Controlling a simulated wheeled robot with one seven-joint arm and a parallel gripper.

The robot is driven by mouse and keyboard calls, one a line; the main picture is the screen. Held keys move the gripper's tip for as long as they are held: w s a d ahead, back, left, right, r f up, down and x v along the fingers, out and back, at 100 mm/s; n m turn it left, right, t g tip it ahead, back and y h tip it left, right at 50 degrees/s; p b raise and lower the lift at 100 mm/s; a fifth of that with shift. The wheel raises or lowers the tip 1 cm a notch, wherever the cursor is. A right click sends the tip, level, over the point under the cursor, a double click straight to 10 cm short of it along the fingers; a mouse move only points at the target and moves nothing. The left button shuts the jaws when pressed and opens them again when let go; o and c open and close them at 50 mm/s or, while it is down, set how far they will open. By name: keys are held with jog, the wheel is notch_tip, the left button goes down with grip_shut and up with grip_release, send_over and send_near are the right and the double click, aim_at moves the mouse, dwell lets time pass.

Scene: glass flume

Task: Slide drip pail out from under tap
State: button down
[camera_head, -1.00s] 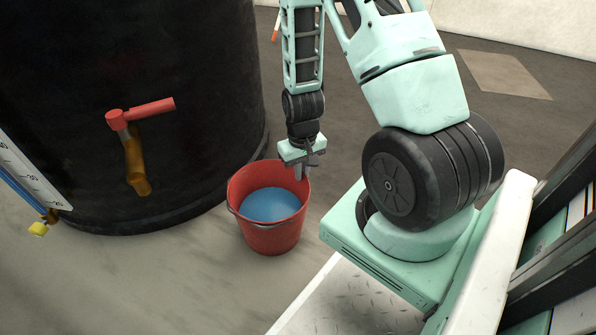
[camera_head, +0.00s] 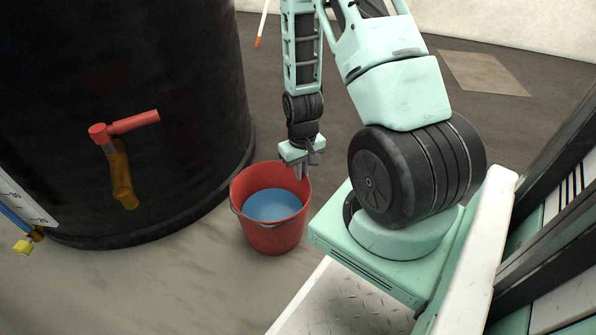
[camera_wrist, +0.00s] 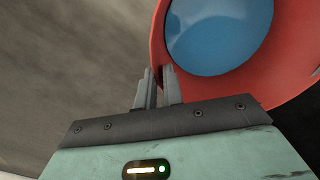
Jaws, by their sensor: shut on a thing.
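The red drip pail (camera_head: 268,238) stands upright on the floor with blue liquid inside. The tap (camera_head: 122,180), a brown spout with a red lever handle, is on the black tank to the left. The pail is to the right of the spout, clear of it. My gripper (camera_head: 302,172) reaches down to the pail's back right rim and is shut on it. In the wrist view, the fingers of my gripper (camera_wrist: 160,85) pinch the edge of the red pail (camera_wrist: 258,88), with the blue liquid beyond. The pail's far rim is cut off there.
The large black tank (camera_head: 100,70) fills the left. A gauge board (camera_head: 22,205) and a small yellow-handled valve (camera_head: 24,245) are at the far left. A thin white pole with an orange tip (camera_head: 261,28) stands behind. The floor in front of the pail is clear.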

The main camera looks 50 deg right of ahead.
jog(key=shift+s+d+p, duration=0.15)
jog(key=shift+s+d, duration=0.1)
jog(key=shift+d, duration=0.4)
jog(key=shift+s+d+p, duration=0.15)
jog(key=shift+s+d, duration=0.05)
jog(key=shift+d, duration=0.45)
jog(key=c, duration=1.5)
grip_release()
jog(key=shift+o, duration=0.2)
jog(key=shift+f, duration=0.1)
notch_tip(320, 180, up, 18)
jog(key=p, duration=1)
jog(key=shift+f+p, duration=0.2)
jog(key=shift+p, duration=0.1)
